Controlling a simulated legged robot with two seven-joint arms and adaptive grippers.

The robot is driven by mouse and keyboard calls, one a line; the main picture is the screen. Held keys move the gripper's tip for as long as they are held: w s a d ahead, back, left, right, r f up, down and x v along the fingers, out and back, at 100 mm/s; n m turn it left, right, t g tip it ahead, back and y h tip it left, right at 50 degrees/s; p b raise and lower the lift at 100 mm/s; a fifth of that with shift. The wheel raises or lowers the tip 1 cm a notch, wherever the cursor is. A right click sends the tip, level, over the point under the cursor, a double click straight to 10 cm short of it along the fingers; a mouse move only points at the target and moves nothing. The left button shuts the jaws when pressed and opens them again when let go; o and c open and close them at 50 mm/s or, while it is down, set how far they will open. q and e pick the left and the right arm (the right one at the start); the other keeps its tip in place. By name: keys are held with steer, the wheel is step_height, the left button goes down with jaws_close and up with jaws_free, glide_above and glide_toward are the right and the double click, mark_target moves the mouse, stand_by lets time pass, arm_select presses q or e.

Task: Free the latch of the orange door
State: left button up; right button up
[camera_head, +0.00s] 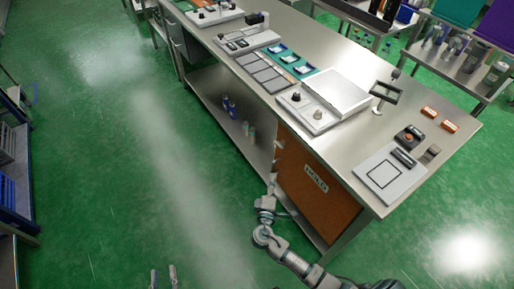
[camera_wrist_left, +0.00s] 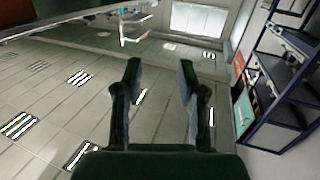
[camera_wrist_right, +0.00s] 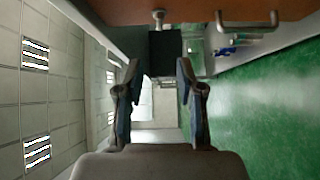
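The orange door (camera_head: 300,178) closes the near end of the steel bench's underside and bears a "HOLD" label (camera_head: 316,179). In the right wrist view an orange-brown panel (camera_wrist_right: 200,10) crosses the top, with a round grey knob (camera_wrist_right: 158,15) and a metal bar handle (camera_wrist_right: 248,22); I cannot tell for sure which is the latch. My right gripper (camera_head: 271,184) is in front of the door's left edge. Its fingers (camera_wrist_right: 158,72) are open and empty, apart from knob and handle. My left gripper (camera_head: 163,275) is open and empty at the bottom, well away from the door; its fingers also show in the left wrist view (camera_wrist_left: 160,72).
The bench top (camera_head: 345,140) carries a white scale-like box (camera_head: 333,92), a control panel with knobs (camera_head: 308,110) and a white pad (camera_head: 389,174). An open shelf with bottles (camera_head: 230,107) lies left of the door. Green floor (camera_head: 120,150) is free to the left.

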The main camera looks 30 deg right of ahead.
steer(key=x, duration=0.4)
steer(key=b, duration=0.2)
glide_toward(278, 146)
steer(key=x, duration=0.5)
steer(key=b+x, duration=0.1)
steer(key=x, duration=0.1)
steer(key=f+x, duration=0.1)
steer(key=x, duration=0.2)
steer(key=shift+s+d, duration=0.2)
steer(key=shift+s, duration=0.05)
steer(key=shift+r, duration=0.1)
steer(key=shift+a+r, duration=0.15)
steer(key=shift+a, duration=0.3)
steer(key=shift+c, duration=0.7)
jaws_close()
arm_select(q)
step_height(278, 146, up, 7)
steer(key=s+t+h, duration=0.1)
steer(key=t, duration=0.5)
steer(key=shift+a+f+n, duration=0.15)
steer(key=shift+f+n, duration=0.05)
steer(key=shift+n, duration=0.1)
